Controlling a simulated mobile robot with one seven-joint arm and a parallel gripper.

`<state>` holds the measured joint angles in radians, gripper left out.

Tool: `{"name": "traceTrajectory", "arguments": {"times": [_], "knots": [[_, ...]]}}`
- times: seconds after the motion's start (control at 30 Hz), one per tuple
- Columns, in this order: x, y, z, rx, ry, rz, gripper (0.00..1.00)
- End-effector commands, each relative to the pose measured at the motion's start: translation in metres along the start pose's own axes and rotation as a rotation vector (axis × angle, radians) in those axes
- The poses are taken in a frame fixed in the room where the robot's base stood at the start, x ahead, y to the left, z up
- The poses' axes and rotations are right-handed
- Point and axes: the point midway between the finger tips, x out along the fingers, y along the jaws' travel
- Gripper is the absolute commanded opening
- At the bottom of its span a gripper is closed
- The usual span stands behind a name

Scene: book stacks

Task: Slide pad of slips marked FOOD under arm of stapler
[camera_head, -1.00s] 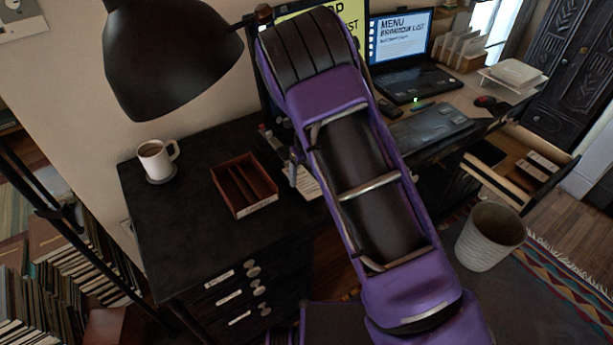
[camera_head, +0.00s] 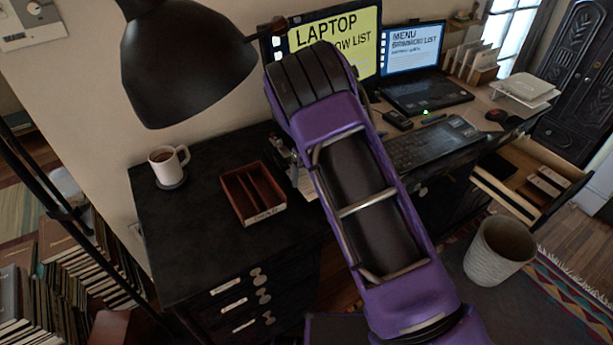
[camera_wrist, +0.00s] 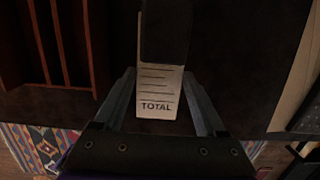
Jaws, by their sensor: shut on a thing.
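A white pad of slips (camera_wrist: 156,95), with ruled lines and the word TOTAL at its near end, lies between the fingers of my gripper (camera_wrist: 160,78) in the wrist view. My gripper is shut on it. The word FOOD does not show. A plain dark block (camera_wrist: 166,35), which looks like the stapler's arm, covers the pad's far part; I cannot tell whether they touch. In the head view my purple arm hides most of the gripper and the stapler; a bit of white paper (camera_head: 306,186) shows beside it on the black cabinet top.
A reddish divided tray (camera_head: 253,193) sits left of my arm, also in the wrist view (camera_wrist: 92,60). A white mug (camera_head: 167,161) and black lamp (camera_head: 185,65) stand farther left. The keyboard (camera_head: 435,143) and laptop (camera_head: 425,92) are right. The cabinet top (camera_head: 195,235) is clear in front.

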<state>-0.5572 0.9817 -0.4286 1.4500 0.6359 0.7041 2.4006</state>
Motion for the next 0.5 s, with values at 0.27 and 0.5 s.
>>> {"name": "traceTrajectory", "arguments": {"times": [0.27, 0.5], "knots": [[0.0001, 0.0, -0.0002, 0.0, 0.0, 0.0, 0.22], [0.0001, 0.0, -0.0002, 0.0, 0.0, 0.0, 1.0]]}}
